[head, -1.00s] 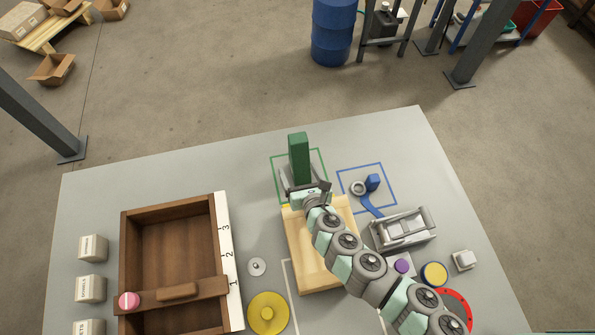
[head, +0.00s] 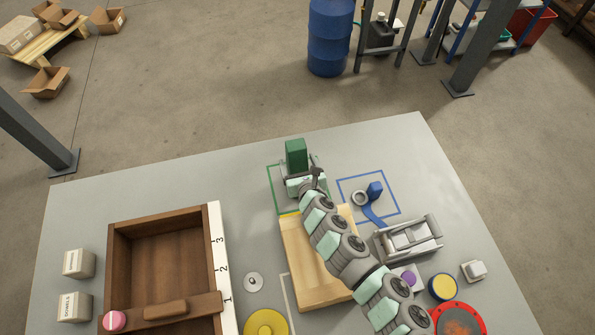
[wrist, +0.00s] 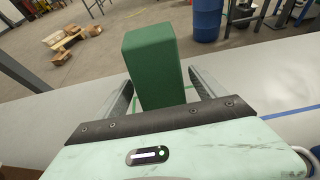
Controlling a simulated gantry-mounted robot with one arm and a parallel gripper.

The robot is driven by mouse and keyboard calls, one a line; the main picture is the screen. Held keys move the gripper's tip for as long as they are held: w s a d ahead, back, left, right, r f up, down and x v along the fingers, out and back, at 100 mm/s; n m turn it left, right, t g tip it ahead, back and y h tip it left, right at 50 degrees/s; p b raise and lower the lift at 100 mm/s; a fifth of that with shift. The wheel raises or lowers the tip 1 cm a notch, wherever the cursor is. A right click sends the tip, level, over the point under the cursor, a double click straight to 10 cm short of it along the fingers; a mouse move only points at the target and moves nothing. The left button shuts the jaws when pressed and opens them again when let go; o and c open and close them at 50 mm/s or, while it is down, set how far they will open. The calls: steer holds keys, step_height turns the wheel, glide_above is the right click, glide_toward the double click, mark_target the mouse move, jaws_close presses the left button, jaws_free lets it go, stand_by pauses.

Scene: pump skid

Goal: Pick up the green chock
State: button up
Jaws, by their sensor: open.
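The green chock (head: 296,155) is an upright green block standing within the green outlined square on the grey table. In the wrist view the chock (wrist: 154,68) rises between the two jaw fingers, one on each side. My gripper (head: 303,172) is open and low at the chock's near side. In the wrist view a gap shows between the right finger and the chock; the left finger is close to it. The chock's lower part is hidden behind my gripper.
A blue outlined square with a blue part (head: 375,190) lies to the right. A pale wooden block (head: 303,262) lies under my arm. A grey metal fixture (head: 407,238) is right of my arm. A brown wooden tray (head: 112,255) stands left. The table's far edge is just beyond the chock.

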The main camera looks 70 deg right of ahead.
steer(key=shift+w+d, duration=0.25)
steer(key=shift+f, duration=0.1)
steer(key=shift+s, duration=0.1)
jaws_close()
stand_by(0.6)
